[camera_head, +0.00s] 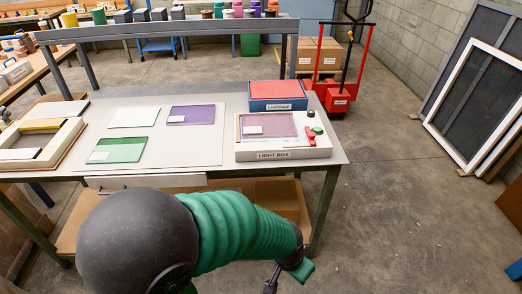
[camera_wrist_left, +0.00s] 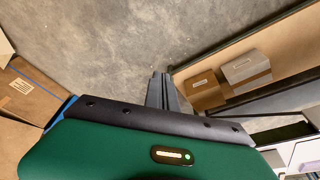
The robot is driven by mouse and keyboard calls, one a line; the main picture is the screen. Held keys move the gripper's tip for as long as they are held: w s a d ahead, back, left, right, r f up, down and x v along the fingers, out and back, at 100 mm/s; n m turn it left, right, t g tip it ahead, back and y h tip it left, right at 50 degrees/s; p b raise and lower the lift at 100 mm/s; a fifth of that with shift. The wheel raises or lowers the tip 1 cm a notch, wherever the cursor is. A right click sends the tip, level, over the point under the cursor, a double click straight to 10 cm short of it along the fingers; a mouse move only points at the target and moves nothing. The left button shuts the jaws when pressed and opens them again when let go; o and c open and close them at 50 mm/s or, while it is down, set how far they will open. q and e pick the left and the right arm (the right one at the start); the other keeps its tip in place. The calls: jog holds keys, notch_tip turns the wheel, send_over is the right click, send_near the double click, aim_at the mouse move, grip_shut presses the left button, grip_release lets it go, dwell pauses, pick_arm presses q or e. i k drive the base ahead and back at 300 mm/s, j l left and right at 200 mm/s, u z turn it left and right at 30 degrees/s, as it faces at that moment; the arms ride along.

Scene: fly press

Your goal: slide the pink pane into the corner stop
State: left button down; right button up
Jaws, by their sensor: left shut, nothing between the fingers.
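The pink pane (camera_head: 270,123) lies flat on the white light box (camera_head: 249,147), with a small white label on its left part. A red angled piece (camera_head: 306,134) sits at the pane's right front corner and looks like the corner stop; whether they touch is too small to tell. My left arm crosses the front of the head view below the table. My left gripper (camera_wrist_left: 163,92) is shut and empty in the left wrist view, low over the floor and away from the pane. Its fingertips are not clear in the head view. My right gripper is not in view.
Green (camera_head: 117,150), clear (camera_head: 135,117) and purple (camera_head: 191,114) panes lie on a pale mat left of the light box. A red-topped blue box (camera_head: 277,104) stands behind it. The table's front edge (camera_head: 215,172) lies between my left arm and the panes.

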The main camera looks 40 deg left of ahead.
aim_at(270, 125)
jog(key=i+j+u, duration=0.15)
jog(key=u, duration=0.2)
jog(key=i+u, duration=0.4)
jog(key=i+j+u, duration=0.1)
jog(key=u, duration=0.25)
